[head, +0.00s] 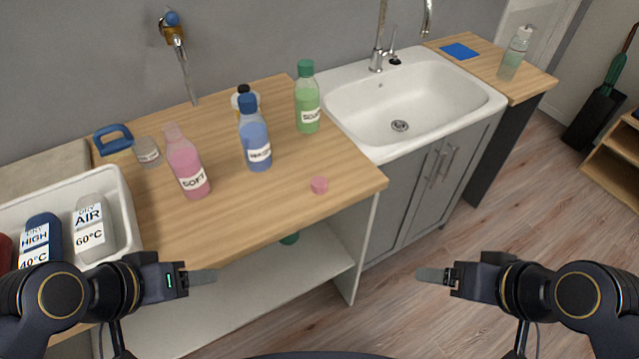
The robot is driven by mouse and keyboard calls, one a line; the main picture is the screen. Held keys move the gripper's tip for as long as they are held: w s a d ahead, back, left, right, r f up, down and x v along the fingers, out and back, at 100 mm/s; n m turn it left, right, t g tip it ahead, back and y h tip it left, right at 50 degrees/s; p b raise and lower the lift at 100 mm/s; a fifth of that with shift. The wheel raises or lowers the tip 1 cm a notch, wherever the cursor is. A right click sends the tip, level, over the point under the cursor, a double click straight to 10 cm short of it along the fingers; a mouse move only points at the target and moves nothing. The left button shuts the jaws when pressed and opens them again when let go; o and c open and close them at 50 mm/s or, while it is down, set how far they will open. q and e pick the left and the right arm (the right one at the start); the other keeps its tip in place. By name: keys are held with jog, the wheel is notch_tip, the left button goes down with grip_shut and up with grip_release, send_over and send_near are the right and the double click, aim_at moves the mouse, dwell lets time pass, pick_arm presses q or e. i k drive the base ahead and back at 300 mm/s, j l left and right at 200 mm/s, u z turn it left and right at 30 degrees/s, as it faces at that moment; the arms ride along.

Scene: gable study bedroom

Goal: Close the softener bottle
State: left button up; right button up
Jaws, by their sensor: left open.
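The pink softener bottle (188,170), labelled SOFT, stands upright on the wooden counter with no cap on its neck. A small pink cap (319,185) lies on the counter to its right, near the front edge. My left gripper (208,276) is open and empty, in front of the counter and below the bottle in the picture. My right gripper (428,275) is seen edge-on over the floor, right of the counter, apart from everything. Its fingers overlap, so its opening does not show.
A blue bottle (254,140) and a green bottle (307,105) stand right of the softener, with a dark-capped bottle behind the blue one. A glass jar (147,152) stands left. The counter's front is mostly clear.

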aim_at(182, 157)
jog(key=i+l+u, duration=0.15)
jog(key=l, duration=0.3)
jog(key=i+l+u, duration=0.15)
jog(key=l, duration=0.3)
jog(key=l+u, duration=0.1)
jog(key=l, duration=0.4)
jog(key=i+l+u, duration=0.15)
jog(key=l, duration=0.3)
